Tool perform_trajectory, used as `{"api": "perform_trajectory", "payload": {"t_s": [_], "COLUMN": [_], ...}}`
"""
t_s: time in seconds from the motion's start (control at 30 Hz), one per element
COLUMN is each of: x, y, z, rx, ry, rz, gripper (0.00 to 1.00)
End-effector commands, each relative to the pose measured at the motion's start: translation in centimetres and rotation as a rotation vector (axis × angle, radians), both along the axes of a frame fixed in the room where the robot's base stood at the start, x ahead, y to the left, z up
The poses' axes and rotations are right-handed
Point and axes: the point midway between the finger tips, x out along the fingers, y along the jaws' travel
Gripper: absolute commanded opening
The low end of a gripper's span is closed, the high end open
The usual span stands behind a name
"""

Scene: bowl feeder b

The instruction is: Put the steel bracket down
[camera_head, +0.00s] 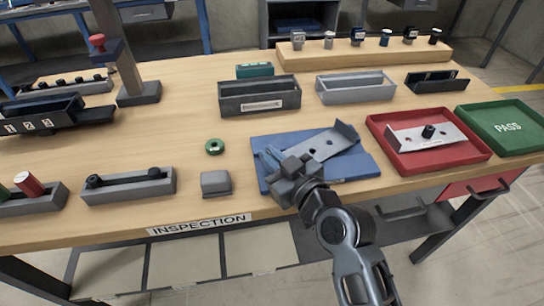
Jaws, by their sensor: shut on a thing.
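A steel bracket (322,145), a flat grey plate with holes and a bent-up end at right, is over the blue mat (362,167) near the table's front edge. My gripper (278,165) is shut on the bracket's left end. The bracket looks slightly tilted. I cannot tell whether it touches the mat. My gripper hides part of the mat and the bracket's near-left end.
A red tray (472,152) right of the mat holds another bracket (405,140). A green PASS tray (535,143) stands farther right. A green ring (214,146) and a grey block (216,183) lie left. Bins (258,104) stand behind; the table (180,120) between has bare patches.

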Motion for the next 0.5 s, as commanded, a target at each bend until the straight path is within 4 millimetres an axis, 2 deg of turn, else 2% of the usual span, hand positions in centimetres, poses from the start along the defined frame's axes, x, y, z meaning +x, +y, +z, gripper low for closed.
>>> {"api": "perform_trajectory", "payload": {"t_s": [0.07,0.1,0.33,0.5], "x": [0.05,0.01,0.01,0.00], "y": [0.00,-0.01,-0.01,0.00], "z": [-0.16,-0.20,-0.17,-0.17], "rx": [0.000,0.000,0.000,0.000], "ry": [-0.004,0.000,0.000,0.000], "rz": [-0.001,0.000,0.000,0.000], "gripper": [0.00,0.12,0.34,0.34]}}
